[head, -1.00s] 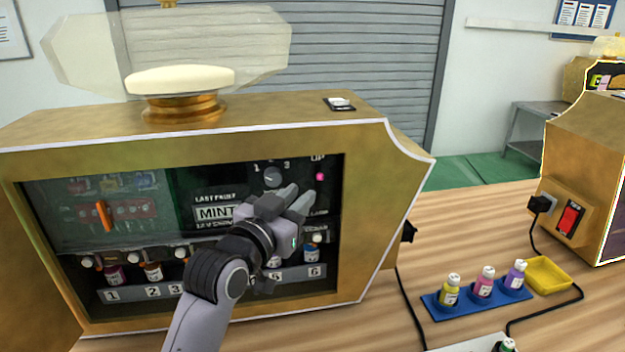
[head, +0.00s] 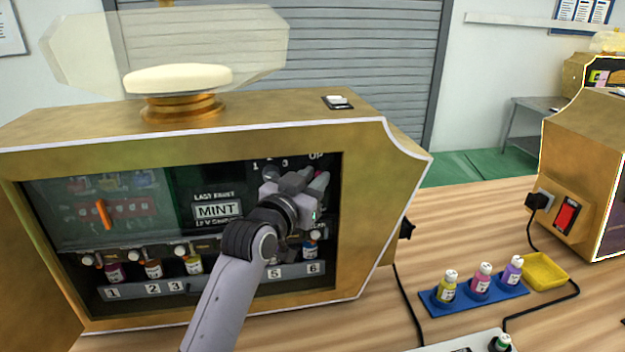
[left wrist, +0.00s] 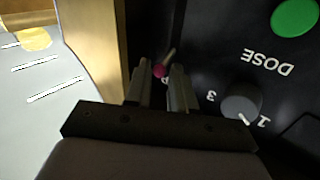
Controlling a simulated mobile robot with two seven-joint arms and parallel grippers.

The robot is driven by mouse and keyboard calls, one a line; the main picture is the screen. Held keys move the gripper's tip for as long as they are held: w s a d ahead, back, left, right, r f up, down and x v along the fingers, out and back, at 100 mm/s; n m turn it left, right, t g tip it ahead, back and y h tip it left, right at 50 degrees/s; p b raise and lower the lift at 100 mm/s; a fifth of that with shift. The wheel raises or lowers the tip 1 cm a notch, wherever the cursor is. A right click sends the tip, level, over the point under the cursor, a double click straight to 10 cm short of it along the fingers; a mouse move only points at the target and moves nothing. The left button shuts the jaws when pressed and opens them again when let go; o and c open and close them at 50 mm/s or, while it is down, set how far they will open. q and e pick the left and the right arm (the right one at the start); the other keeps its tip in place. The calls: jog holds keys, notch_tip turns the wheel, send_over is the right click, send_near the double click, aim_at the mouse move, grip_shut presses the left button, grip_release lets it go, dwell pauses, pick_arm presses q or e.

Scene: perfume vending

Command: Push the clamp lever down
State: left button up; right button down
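The clamp lever (left wrist: 161,70) shows in the left wrist view as a thin rod with a small dark pink ball, on the black panel beside the gold frame. It lies in line with the gap between my fingertips; whether they touch it I cannot tell. In the head view it is hidden behind my left gripper (head: 312,178). That gripper reaches into the gold vending machine (head: 380,230) at the panel's upper right, below the "UP" label. In the left wrist view its two fingers (left wrist: 160,80) stand apart with a narrow gap and nothing visibly clamped. My right gripper is not in view.
A DOSE knob (left wrist: 241,107) and a green round button (left wrist: 296,16) sit close to the fingers. Several bottles stand in the numbered rack (head: 215,283) below. A blue bottle tray (head: 435,303) and a yellow tray (head: 545,272) lie on the table at right.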

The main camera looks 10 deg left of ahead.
pick_arm(q)
grip_shut()
jog(key=f+m+t+h+b, duration=0.1)
jog(key=m+b, duration=0.1)
jog(key=b, duration=0.2)
jog(key=f+m+t+h+b, duration=0.1)
jog(key=f+m+b, duration=0.1)
jog(key=b, duration=0.2)
jog(key=f+m+t+h+b, duration=0.1)
jog(key=f+t+h+b, duration=0.1)
jog(key=b, duration=0.3)
jog(key=shift+s+d+m, duration=0.15)
jog(key=shift+s+m, duration=0.25)
grip_release()
